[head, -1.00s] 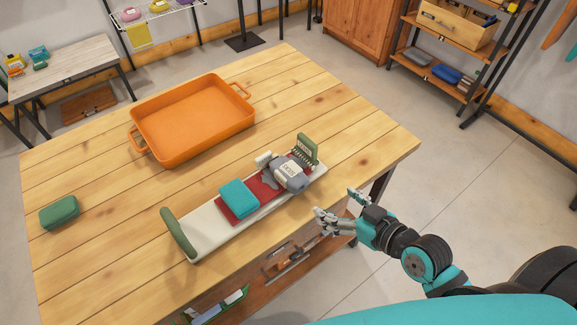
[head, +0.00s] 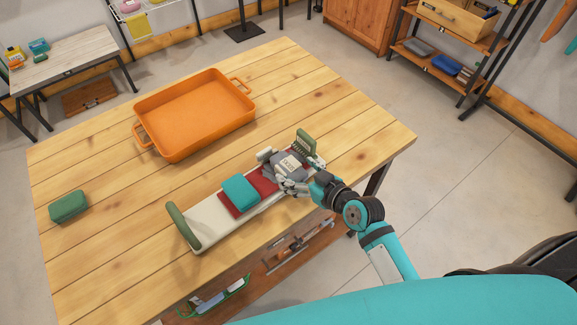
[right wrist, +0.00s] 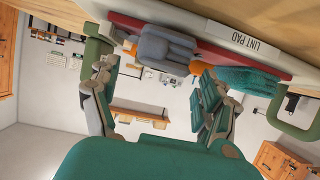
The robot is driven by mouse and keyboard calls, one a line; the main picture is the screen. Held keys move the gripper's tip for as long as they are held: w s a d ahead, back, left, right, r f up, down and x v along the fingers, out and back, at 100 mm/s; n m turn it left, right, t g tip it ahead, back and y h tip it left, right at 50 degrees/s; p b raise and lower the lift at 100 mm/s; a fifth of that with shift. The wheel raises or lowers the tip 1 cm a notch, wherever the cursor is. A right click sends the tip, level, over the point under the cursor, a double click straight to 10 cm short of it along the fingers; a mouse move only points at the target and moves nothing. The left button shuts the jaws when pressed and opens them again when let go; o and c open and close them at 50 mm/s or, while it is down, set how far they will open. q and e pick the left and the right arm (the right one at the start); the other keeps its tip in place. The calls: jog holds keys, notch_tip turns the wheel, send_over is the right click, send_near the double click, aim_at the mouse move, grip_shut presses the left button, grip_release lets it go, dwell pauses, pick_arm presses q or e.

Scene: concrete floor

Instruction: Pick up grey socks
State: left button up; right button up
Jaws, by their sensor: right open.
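Nothing is held. My left gripper is not in view.
A teal folded bundle (head: 240,192) lies on the strip beside the socks. Green end pieces (head: 183,225) stand at both board ends. An orange tray (head: 195,112) is at the back, a green bundle (head: 68,206) at the left. The wooden table (head: 120,235) has clear room between.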

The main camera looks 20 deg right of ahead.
aim_at(292, 168)
jog(key=x, duration=0.4)
jog(key=shift+w+f+p, duration=0.1)
jog(key=shift+p, duration=0.3)
jog(key=shift+d, duration=0.1)
jog(key=shift+c, duration=0.4)
jog(key=c, duration=1.2)
